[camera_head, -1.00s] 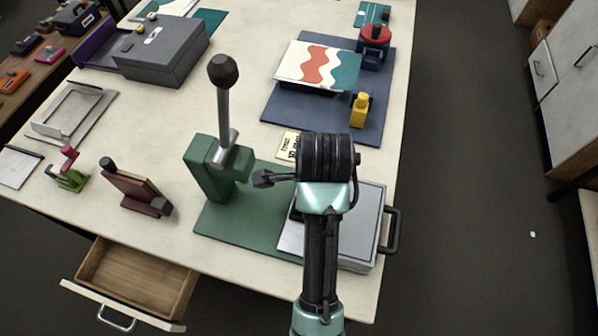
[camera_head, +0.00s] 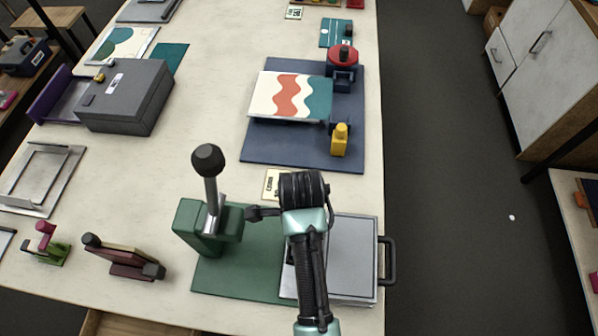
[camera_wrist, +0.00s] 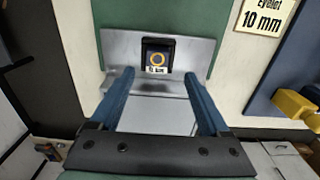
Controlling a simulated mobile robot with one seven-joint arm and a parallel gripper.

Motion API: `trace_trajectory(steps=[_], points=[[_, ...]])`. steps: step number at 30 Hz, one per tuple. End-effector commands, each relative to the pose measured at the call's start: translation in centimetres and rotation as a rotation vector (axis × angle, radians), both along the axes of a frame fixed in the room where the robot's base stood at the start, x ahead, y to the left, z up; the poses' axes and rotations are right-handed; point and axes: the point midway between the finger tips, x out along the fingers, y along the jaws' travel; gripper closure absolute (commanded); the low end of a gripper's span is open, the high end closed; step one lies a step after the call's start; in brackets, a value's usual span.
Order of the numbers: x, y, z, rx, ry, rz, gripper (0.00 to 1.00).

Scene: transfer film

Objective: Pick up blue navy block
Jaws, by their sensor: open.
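In the wrist view, a small dark block (camera_wrist: 159,50) with a yellow ring and a small printed label on its face stands at the grey metal plate (camera_wrist: 115,48). It looks black or very dark navy. My gripper (camera_wrist: 157,76) is open, its two blue fingers on either side in front of the block, with nothing held. In the head view my wrist hides the fingers and this block. A navy base (camera_head: 343,76) under a red knob (camera_head: 342,54) stands on the blue mat (camera_head: 258,150).
A green press (camera_head: 205,228) with a black-knobbed lever stands left of my arm on a green mat (camera_head: 222,280). A grey plate (camera_head: 352,258) with a handle lies to the right. A yellow block (camera_head: 340,140) stands on the blue mat. The pale bench middle is clear.

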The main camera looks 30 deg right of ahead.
Motion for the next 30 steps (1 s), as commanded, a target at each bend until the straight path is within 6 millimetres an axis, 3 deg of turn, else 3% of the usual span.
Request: trace_trajectory(steps=[5,13,22,23,30], points=[[-0.2,0.2,-1.2,0.002,0.002,0.001,0.2],[-0.3,0.5,-4.8,0.001,0.001,0.001,0.2],[-0.2,0.4,-5.4,0.0,-0.002,0.001,0.2],[-0.2,0.4,-5.4,0.0,-0.002,0.001,0.22],[-0.2,0.4,-5.3,0.0,-0.002,0.001,0.65]])
